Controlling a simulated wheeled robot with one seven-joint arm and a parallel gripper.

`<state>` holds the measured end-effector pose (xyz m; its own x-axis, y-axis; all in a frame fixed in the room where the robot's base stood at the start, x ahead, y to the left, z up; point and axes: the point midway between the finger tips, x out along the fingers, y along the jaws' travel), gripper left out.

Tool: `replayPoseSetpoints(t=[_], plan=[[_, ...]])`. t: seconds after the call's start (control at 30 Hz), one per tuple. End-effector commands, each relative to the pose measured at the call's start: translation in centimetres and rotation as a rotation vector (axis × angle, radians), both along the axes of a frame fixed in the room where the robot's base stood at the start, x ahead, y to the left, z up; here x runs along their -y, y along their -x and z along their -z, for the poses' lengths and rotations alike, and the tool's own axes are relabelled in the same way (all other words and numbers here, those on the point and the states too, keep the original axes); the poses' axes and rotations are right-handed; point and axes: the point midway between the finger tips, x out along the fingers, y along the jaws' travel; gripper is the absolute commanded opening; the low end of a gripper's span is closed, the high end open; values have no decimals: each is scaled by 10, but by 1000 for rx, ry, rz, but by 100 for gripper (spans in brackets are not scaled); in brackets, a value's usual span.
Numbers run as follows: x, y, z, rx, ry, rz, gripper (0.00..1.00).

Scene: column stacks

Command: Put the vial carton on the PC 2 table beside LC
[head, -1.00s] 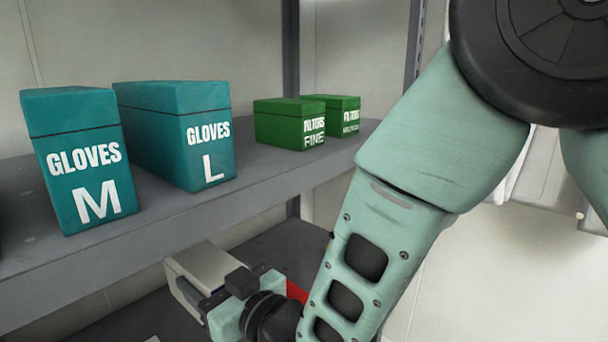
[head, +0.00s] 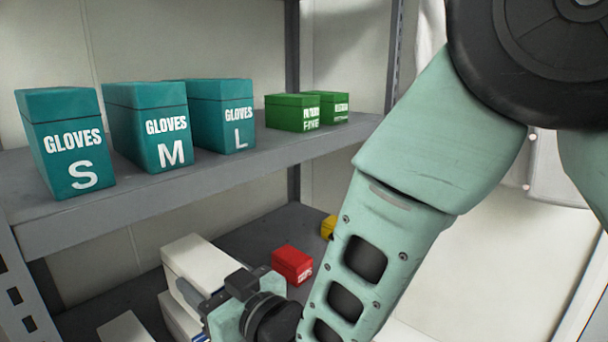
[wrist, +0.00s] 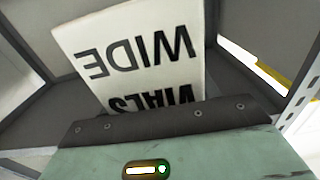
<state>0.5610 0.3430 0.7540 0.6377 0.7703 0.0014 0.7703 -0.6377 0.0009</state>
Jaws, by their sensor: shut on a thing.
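The vial carton (wrist: 145,55) is a white box lettered "VIALS WIDE", upside down in the wrist view. My gripper (wrist: 165,122) is shut on it. In the head view, a white box at the tip of my gripper (head: 208,300) appears to be this carton (head: 192,258), held over the lower shelf. My arm and wrist partly hide it. The PC 2 table and LC cannot be made out in these views.
Teal glove boxes S (head: 66,140), M (head: 148,125) and L (head: 225,110) and two green filter boxes (head: 292,112) stand on the upper shelf (head: 200,180). Below are a red box (head: 292,264), a yellow item (head: 328,227) and another white box (head: 122,328).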

Motion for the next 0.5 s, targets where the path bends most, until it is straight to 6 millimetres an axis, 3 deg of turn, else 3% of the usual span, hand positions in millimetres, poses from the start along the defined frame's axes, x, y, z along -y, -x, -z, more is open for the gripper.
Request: replayPoseSetpoints(t=[0.27, 0.5], plan=[[27, -32, 8, 1, -2, 72, 21], [68, -71, 20, 0, -2, 167, 21]])
